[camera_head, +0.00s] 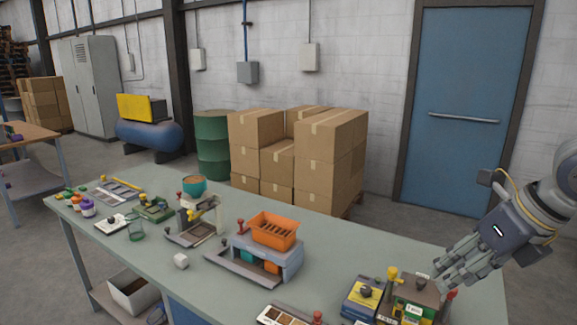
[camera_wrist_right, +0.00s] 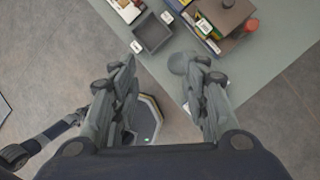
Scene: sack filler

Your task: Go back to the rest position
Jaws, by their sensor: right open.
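My right gripper (camera_head: 447,279) comes in from the right in the head view, above the right end of the green-topped table (camera_head: 340,237). In the right wrist view my right gripper (camera_wrist_right: 160,85) is open, with its two fingers apart and nothing between them. Below the fingers in that view are the table's corner and the grey floor. My left gripper is not in view in the head view.
On the table stand an orange bin (camera_head: 273,230) on a grey stand, a teal bowl (camera_head: 195,187) on a filler, a white cube (camera_head: 181,261) and a yellow-and-blue box (camera_head: 362,299). Stacked cartons (camera_head: 325,165) and a blue door (camera_head: 463,110) are behind.

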